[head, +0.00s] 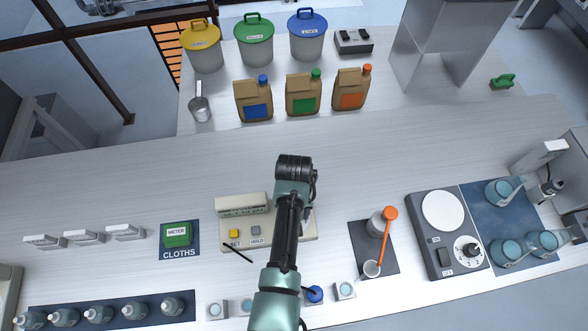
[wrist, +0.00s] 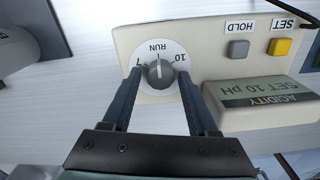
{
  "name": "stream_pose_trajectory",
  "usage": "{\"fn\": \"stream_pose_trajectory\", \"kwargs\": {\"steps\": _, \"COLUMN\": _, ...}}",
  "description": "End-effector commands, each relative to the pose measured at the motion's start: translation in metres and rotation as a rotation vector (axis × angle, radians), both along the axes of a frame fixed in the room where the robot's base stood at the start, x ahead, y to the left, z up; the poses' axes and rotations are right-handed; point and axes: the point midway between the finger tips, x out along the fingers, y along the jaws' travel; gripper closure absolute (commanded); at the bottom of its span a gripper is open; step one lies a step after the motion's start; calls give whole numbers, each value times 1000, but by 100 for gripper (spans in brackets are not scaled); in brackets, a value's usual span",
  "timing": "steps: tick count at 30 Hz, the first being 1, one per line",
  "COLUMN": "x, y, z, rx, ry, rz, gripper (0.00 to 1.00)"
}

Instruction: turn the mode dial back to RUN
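The mode dial (wrist: 159,73) is a grey knob on a white disc marked 7, RUN and 10, upside down in the wrist view. The knob's light line stands nearly upright, roughly in line with the RUN mark. My gripper (wrist: 160,76) is open, one dark finger on each side of the knob, with a gap visible on both sides. The dial sits on a cream acidity meter (wrist: 135,38), whose display (wrist: 265,100) reads SET 10 pH. The meter also shows in the head view (head: 267,238), where my arm hides the dial.
Beside the dial are a grey HOLD button (wrist: 238,48) and a yellow SET button (wrist: 280,46). A dark mat with a beaker and orange-handled tool (head: 385,240) lies right of the meter.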

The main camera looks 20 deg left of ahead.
Motion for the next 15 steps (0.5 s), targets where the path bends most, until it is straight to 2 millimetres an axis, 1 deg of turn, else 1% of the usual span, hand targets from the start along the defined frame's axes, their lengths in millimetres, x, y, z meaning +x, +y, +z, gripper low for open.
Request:
{"fn": "stream_pose_trajectory", "kwargs": {"steps": 2, "x": 0, "y": 0, "z": 0, "rx": 0, "ry": 1, "rz": 0, "gripper": 28}}
{"fn": "stream_pose_trajectory", "kwargs": {"steps": 11, "x": -1, "y": 0, "z": 0, "rx": -1, "ry": 3, "rz": 0, "gripper": 28}}
{"fn": "stream_pose_trajectory", "kwargs": {"steps": 15, "x": 0, "y": 0, "z": 10, "rx": 0, "ry": 0, "rz": 0, "gripper": 28}}
